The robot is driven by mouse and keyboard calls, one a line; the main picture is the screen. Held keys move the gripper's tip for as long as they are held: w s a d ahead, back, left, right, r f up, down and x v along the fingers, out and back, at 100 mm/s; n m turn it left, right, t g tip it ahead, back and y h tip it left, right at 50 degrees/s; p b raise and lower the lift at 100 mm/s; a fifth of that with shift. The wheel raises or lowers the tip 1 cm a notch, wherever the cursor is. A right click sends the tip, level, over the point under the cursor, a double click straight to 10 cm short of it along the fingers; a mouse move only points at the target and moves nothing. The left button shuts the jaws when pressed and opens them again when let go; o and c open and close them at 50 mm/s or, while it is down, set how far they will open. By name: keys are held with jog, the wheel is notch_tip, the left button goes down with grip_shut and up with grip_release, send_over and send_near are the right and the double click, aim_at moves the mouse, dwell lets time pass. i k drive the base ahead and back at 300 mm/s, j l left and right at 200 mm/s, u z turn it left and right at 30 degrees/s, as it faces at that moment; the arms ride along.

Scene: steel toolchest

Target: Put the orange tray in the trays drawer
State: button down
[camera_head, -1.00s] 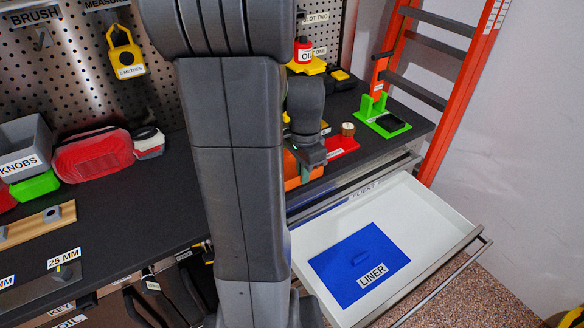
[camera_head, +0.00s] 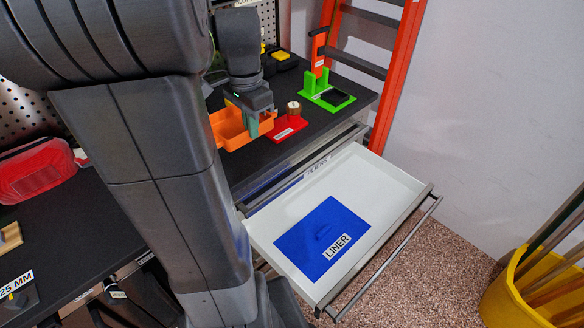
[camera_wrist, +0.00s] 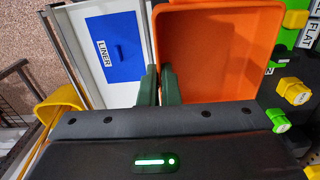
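The orange tray (camera_head: 233,128) is an open box on the dark bench top, left of the open drawer. My gripper (camera_head: 252,122) is at the tray's wall on the drawer side. In the wrist view its green fingers (camera_wrist: 160,85) are close together, one each side of that wall, and look shut on it. Whether the tray is resting or slightly raised I cannot tell. The trays drawer (camera_head: 392,188) is pulled out, white inside, with a blue panel (camera_head: 315,240) labelled LINER on its floor.
A red stand (camera_head: 286,129) with a small round piece and a green holder (camera_head: 328,98) stand beyond the tray. An orange ladder (camera_head: 392,80) leans behind. A yellow bin (camera_head: 520,300) with long handles stands at lower right. The drawer is otherwise clear.

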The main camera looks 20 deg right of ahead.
aim_at(374, 191)
jog(key=k, duration=1.5)
